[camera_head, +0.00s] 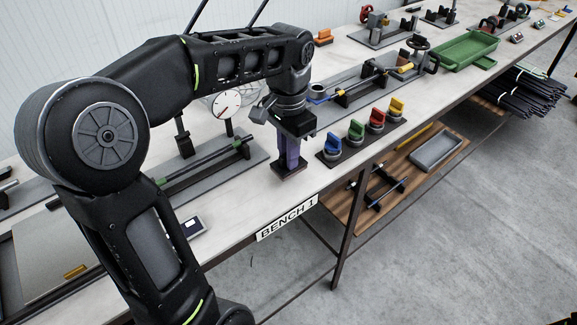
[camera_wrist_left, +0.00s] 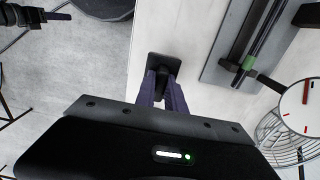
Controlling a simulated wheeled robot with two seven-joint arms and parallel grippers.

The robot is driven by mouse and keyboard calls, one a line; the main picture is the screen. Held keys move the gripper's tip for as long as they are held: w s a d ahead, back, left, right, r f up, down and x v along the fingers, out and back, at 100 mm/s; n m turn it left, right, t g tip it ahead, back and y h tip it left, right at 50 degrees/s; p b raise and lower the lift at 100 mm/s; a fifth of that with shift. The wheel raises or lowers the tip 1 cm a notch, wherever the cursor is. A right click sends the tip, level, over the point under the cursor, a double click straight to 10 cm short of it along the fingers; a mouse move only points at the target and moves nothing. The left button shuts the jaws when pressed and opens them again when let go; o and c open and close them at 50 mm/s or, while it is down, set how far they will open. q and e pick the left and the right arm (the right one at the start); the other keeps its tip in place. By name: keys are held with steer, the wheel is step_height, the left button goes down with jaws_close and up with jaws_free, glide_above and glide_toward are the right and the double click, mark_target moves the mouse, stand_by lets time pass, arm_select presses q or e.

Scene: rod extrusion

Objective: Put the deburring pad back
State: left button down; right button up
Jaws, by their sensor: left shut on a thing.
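My left gripper (camera_head: 289,158) is shut, fingers down, near the front edge of Bench 1. Between its purple fingertips is the knob of a dark, square-based piece, which looks like the deburring pad (camera_head: 288,172). In the left wrist view the pad (camera_wrist_left: 157,62) shows beyond the fingers (camera_wrist_left: 162,88), its dark base over the pale bench top. I cannot tell whether the base touches the bench. A dark jointed part with a purple piece at the top left of the left wrist view looks like my right gripper (camera_wrist_left: 50,16). Its jaws are unclear.
A rack (camera_head: 352,150) with blue, green, red and yellow knobs stands just right of the gripper. A dial gauge (camera_head: 223,105) and a grey fixture plate (camera_head: 225,166) are to the left. A green tray (camera_head: 462,50) lies farther right. Bare bench surrounds the pad.

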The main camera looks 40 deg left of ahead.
arm_select(q)
steer(key=shift+f, duration=1.85)
steer(key=shift+f, duration=0.1)
steer(key=c, duration=1.4)
jaws_free()
